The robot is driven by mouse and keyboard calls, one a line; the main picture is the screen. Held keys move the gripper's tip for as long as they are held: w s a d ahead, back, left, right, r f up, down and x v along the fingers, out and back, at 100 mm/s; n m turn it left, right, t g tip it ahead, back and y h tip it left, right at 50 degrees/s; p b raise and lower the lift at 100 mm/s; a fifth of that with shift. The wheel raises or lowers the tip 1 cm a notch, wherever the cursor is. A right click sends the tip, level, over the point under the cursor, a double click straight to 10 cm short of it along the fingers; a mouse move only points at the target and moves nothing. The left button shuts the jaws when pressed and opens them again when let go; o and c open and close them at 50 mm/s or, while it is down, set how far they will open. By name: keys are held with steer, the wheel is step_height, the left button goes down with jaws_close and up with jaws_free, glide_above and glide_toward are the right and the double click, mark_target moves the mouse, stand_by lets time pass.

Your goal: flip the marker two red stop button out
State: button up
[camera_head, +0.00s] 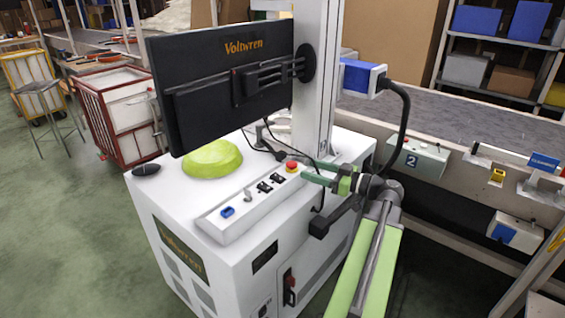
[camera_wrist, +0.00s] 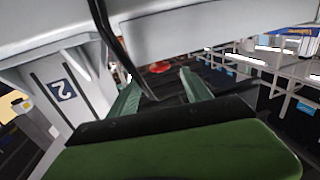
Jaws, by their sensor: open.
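A white box with a blue "2" label (camera_head: 411,160) is fixed to the front of the conveyor frame on the right. A red button (camera_head: 292,166) on a yellow base stands at the right end of the white cabinet's control panel. My gripper (camera_head: 312,176) is just right of this button, its green fingers pointing left towards it. In the wrist view my gripper (camera_wrist: 160,88) is open and empty. A red round thing (camera_wrist: 160,67) shows beyond the fingertips, apart from them. A "2" label (camera_wrist: 62,90) shows at left there.
The white cabinet (camera_head: 190,255) carries a monitor (camera_head: 222,85), a lime-green lump (camera_head: 212,158) and a control panel (camera_head: 235,212) with switches. A column (camera_head: 316,70) rises behind the button. A black cable (camera_head: 404,115) hangs near my wrist. The floor at left (camera_head: 75,240) is clear.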

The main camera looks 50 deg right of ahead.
mark_target(285, 167)
steer(key=x, duration=1)
steer(key=shift+w, duration=0.25)
jaws_close()
